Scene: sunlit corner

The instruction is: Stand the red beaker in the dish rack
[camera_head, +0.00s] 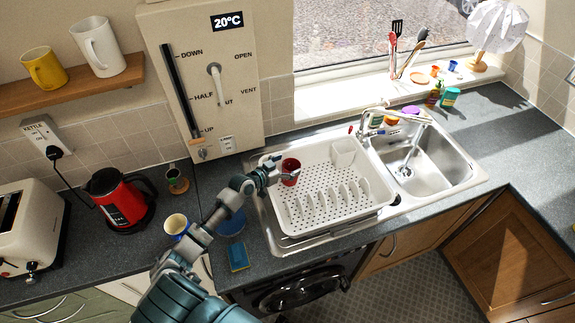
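The red beaker (291,165) is upright at the back left corner of the white dish rack (318,222). I cannot tell whether its base touches the rack floor. My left gripper (283,168) reaches in from the left, with its fingers around the beaker, one across its front and one at its far left side. The rack has a row of upright prongs along the front and a perforated floor. My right gripper is out of view.
The rack sits on the steel drainer left of the sink basin (430,165) and tap (375,112). A red kettle (117,200) stands further left.

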